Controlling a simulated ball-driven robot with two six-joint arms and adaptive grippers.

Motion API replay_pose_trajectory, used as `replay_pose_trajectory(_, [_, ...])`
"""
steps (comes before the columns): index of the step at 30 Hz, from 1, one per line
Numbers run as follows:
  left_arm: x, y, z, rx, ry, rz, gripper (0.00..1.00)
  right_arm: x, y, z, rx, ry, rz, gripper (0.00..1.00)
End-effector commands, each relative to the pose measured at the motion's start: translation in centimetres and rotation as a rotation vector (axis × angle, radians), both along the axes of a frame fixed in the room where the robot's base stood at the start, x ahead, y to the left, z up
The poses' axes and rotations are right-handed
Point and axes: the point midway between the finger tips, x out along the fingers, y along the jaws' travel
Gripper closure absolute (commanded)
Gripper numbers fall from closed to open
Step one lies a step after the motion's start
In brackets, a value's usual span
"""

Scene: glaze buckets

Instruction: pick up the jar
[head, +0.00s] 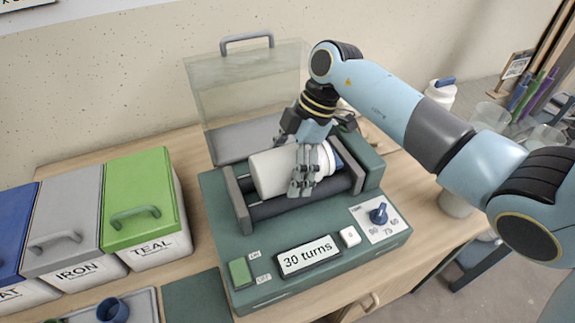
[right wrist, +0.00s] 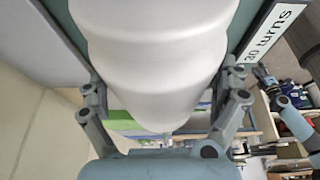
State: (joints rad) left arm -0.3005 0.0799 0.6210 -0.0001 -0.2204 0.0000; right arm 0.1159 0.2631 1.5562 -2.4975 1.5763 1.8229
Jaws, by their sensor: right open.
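A white jar (head: 271,173) with a blue part at its right end lies on its side on the dark rollers of a green jar-rolling machine (head: 224,206). My right gripper (head: 303,165) comes down over the jar, with a finger in front of its near side. The right wrist view shows the jar (right wrist: 155,60) between the spread fingers of this gripper (right wrist: 165,118). The gripper is open, and I cannot tell whether a finger touches the jar. My left gripper is not in view.
The machine's clear lid (head: 240,85) stands raised behind the jar. Lidded buckets, including a teal one (head: 140,205) and an iron one (head: 70,225), stand at the left. Another white jar (head: 440,95) and clear cups (head: 490,117) are at the right.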

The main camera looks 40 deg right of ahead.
Motion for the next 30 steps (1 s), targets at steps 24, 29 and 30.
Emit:
replay_pose_trajectory(24, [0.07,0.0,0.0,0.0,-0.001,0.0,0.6,0.17,-0.01,0.24,0.001,-0.006,0.001,0.67])
replay_pose_trajectory(29, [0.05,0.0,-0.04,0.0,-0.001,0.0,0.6,0.19,-0.02,0.5,0.001,-0.006,0.001,0.67])
replay_pose_trajectory(30, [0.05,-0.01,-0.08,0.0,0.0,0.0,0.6,0.2,-0.04,0.65,0.001,-0.006,0.001,0.67])
